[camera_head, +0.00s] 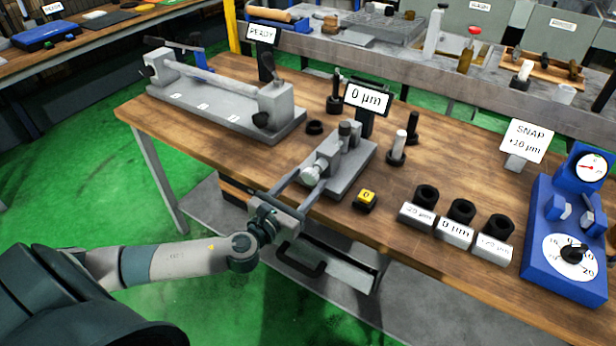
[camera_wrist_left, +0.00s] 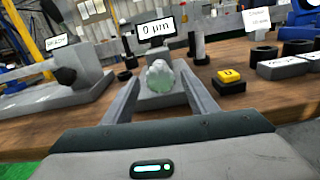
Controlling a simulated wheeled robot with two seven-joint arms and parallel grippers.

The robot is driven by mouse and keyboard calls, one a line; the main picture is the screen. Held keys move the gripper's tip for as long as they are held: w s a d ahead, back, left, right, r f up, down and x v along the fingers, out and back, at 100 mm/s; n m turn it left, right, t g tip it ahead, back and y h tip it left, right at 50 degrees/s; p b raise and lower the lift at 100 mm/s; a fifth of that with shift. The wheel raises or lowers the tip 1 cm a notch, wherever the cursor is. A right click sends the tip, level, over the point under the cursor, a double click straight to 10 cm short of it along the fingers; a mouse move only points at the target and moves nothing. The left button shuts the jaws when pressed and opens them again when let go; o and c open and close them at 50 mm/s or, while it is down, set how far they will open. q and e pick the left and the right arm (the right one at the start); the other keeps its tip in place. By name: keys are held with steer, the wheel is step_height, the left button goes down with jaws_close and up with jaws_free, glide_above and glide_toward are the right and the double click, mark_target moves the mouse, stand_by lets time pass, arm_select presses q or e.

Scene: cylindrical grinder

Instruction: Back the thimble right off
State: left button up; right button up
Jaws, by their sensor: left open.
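The thimble (camera_head: 314,172) is a light grey ribbed knob at the near end of the grey measuring fixture (camera_head: 345,180). A display (camera_head: 367,96) behind it reads 0 µm. My left gripper (camera_head: 298,185) reaches over the table's front edge with its two fingers apart, one on each side of the thimble. In the left wrist view the thimble (camera_wrist_left: 160,76) shows end-on between the open fingers, with a visible gap on both sides. Whether the fingertips reach past the knob is hard to tell. My right gripper is not in view.
A yellow-topped button (camera_head: 366,197) sits right of the fixture. A grey grinder-like bench unit (camera_head: 225,100) stands left. Dark pegs and a white-topped pin (camera_head: 398,148) stand near the fixture.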

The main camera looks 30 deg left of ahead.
arm_select(q)
steer(key=shift+w, duration=0.75)
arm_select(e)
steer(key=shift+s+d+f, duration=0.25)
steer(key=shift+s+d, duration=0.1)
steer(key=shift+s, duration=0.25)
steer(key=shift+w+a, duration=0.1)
arm_select(q)
steer(key=c, duration=1.1)
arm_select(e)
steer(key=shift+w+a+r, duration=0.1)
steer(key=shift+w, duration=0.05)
